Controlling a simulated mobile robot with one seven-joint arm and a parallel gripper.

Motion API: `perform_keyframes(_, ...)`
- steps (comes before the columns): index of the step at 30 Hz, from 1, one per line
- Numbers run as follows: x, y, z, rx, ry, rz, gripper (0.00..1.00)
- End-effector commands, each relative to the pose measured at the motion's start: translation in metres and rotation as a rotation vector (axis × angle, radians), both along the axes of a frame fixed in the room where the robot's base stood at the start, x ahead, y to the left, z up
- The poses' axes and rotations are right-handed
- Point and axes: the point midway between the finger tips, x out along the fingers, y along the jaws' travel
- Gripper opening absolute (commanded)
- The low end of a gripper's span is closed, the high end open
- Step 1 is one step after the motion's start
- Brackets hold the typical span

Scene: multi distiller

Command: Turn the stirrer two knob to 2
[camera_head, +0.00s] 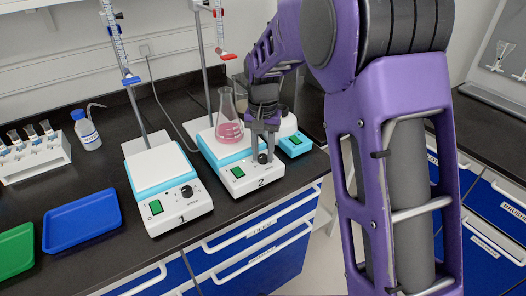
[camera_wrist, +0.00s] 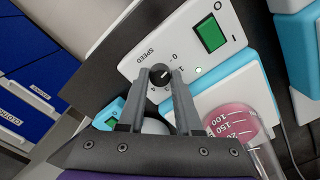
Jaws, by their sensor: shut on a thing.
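Stirrer two (camera_head: 240,183) is a white and light-blue unit marked 2, with a green power switch (camera_head: 238,171) and a dark speed knob (camera_head: 263,158) on its front. My gripper (camera_head: 262,146) reaches down onto the knob. In the wrist view, the gripper (camera_wrist: 162,74) has one finger on each side of the black knob (camera_wrist: 160,76) and is shut on it. The knob's small white mark points up and right in that view, roughly towards the 1; the exact setting is hard to read. The fingers cover part of the dial numbers.
A flask of pink liquid (camera_head: 229,131) stands on stirrer two. Stirrer one (camera_head: 168,184) stands to its left, and a small blue-and-white device (camera_head: 295,146) to its right. Blue tray (camera_head: 82,221) and green tray (camera_head: 14,250) lie further left. Blue drawers (camera_head: 262,251) are below.

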Motion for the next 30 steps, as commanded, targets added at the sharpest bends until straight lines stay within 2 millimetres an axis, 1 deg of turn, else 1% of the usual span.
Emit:
perform_keyframes(8, 0.0001, 0.0, 0.0007, 0.0, 0.0, -0.008, 0.0)
perform_keyframes(14, -0.0002, 0.0002, 0.0017, 0.0, 0.001, -0.063, 0.0)
perform_keyframes(20, -0.0001, -0.0001, 0.003, 0.0, 0.001, -0.193, 0.0)
perform_keyframes(30, 0.0002, 0.0001, 0.0036, 0.0, -0.001, -0.508, 0.0)
